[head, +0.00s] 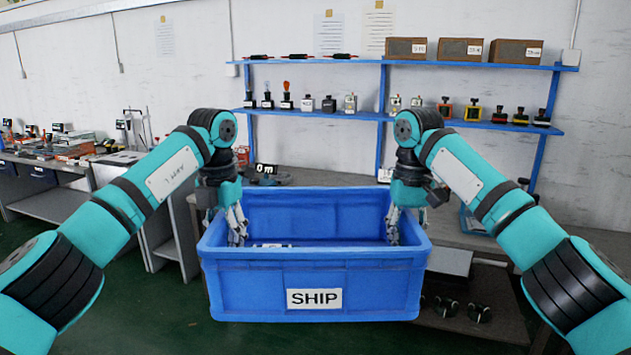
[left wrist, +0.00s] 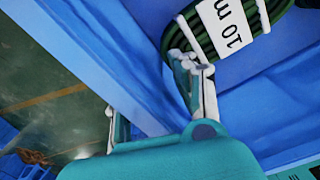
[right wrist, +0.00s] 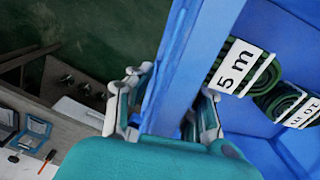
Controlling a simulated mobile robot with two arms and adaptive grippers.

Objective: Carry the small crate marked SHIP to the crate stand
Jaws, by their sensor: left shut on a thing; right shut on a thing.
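The blue crate marked SHIP (head: 360,300) hangs between my two arms in the head view, its label facing me. My left gripper (head: 238,228) is shut on the crate's left wall; in the left wrist view one finger is inside and one outside the wall (left wrist: 140,85). My right gripper (head: 393,228) is shut on the right wall, which also shows between its fingers in the right wrist view (right wrist: 172,75). Coiled green cables lie inside, one labelled 10 m (left wrist: 222,30) and one labelled 5 m (right wrist: 235,68). I cannot make out the crate stand.
A bench with a blue shelf rack (head: 340,115) stands behind the crate, holding small devices and brown boxes (head: 460,50). Another bench (head: 50,165) with clutter is at the far left. Green floor (head: 120,270) is open at the left. A lower shelf (head: 480,325) sits behind the crate at right.

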